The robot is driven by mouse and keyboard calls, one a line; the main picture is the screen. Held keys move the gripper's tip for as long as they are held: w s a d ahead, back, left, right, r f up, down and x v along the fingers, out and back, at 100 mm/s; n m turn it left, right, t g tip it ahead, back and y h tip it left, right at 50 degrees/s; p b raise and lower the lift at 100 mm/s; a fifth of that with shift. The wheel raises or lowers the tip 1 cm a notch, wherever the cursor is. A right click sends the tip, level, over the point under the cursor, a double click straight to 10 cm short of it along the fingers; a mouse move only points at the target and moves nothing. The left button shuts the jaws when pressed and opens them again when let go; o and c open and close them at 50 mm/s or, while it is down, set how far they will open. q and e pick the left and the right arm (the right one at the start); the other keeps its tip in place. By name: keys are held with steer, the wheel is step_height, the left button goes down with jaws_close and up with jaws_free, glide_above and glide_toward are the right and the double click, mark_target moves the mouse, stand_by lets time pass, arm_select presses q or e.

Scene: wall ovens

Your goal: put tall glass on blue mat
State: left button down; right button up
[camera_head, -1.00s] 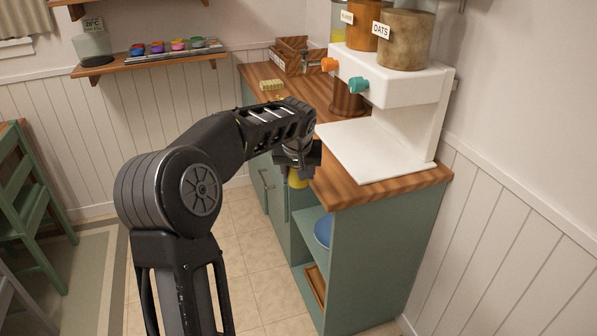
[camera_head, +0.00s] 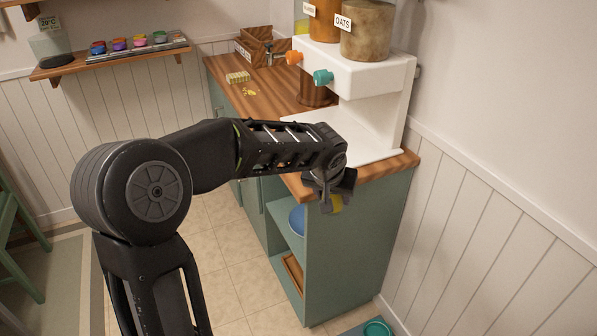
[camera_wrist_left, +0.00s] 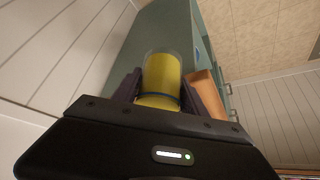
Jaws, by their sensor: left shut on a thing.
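A tall clear glass with yellow contents (camera_wrist_left: 162,78) is between the fingers of my left gripper (camera_wrist_left: 160,92) in the left wrist view. The left gripper is shut on it. In the head view my left gripper (camera_head: 328,192) hangs beside the front right corner of the wooden counter, and only a bit of the yellow glass (camera_head: 335,205) shows below it. A blue mat (camera_head: 353,331) shows partly at the bottom edge, on the floor right of the cabinet, with a teal round dish (camera_head: 377,328) there. My right gripper is not in view.
The green cabinet (camera_head: 350,245) with open shelves holds a blue bowl (camera_head: 297,220) and a wooden tray (camera_head: 292,271). A white dispenser (camera_head: 370,90) with jars stands on the counter (camera_head: 398,166). The panelled wall (camera_head: 470,220) bounds the right side.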

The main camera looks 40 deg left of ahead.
arm_select(q)
steer(key=s+d+m+h+p, duration=0.1)
steer(key=s+d+m, duration=0.2)
steer(key=d, duration=0.9)
steer(key=shift+s+f+h, duration=0.3)
steer(key=shift+s+f, duration=0.05)
steer(key=shift+s, duration=0.2)
